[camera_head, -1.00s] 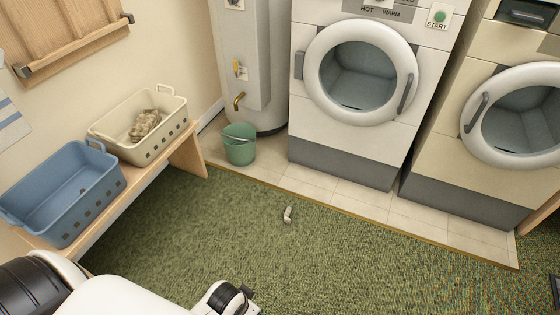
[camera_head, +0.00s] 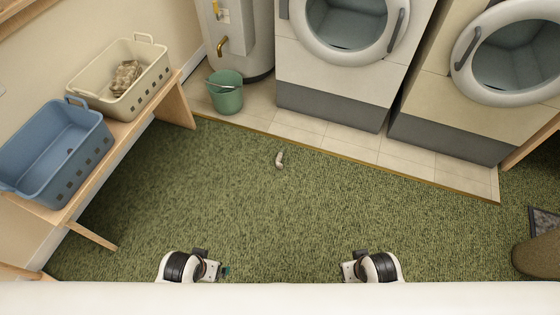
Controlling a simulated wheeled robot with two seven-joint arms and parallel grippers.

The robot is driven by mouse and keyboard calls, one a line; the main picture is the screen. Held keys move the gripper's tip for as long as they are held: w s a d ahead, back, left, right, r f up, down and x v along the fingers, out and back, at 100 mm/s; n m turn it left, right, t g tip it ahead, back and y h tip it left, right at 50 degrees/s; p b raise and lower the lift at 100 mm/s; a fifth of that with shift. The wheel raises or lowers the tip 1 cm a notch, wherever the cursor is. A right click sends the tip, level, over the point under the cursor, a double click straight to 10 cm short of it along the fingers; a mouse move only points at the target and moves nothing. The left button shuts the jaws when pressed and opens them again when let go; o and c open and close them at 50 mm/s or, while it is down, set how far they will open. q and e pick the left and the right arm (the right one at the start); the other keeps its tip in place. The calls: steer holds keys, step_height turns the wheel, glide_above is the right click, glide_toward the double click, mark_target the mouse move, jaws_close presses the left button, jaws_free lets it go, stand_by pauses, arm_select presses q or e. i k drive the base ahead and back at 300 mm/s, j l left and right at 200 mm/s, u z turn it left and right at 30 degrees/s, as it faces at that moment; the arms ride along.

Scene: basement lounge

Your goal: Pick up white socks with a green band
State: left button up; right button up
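A small whitish sock-like bundle (camera_head: 280,159) lies on the green carpet, a little in front of the tiled strip; it is too small to make out a green band. My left gripper (camera_head: 214,269) is low in the view at left of centre, well short of the bundle. My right gripper (camera_head: 347,271) is low at right of centre, also apart from it. Both grippers show nothing clearly held, and their finger gaps are too small to read.
A blue basket (camera_head: 50,150) and a cream basket (camera_head: 118,80) holding a patterned cloth (camera_head: 126,77) stand on a wooden bench (camera_head: 130,128) at left. A green bucket (camera_head: 225,92) stands by the boiler. A washer (camera_head: 335,70) and a second machine (camera_head: 460,110) line the back. The carpet between is clear.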

mark_target(280, 155)
steer(key=i+z, duration=0.15)
steer(key=i, duration=0.3)
steer(key=i+j+z, duration=0.2)
steer(key=i, duration=0.2)
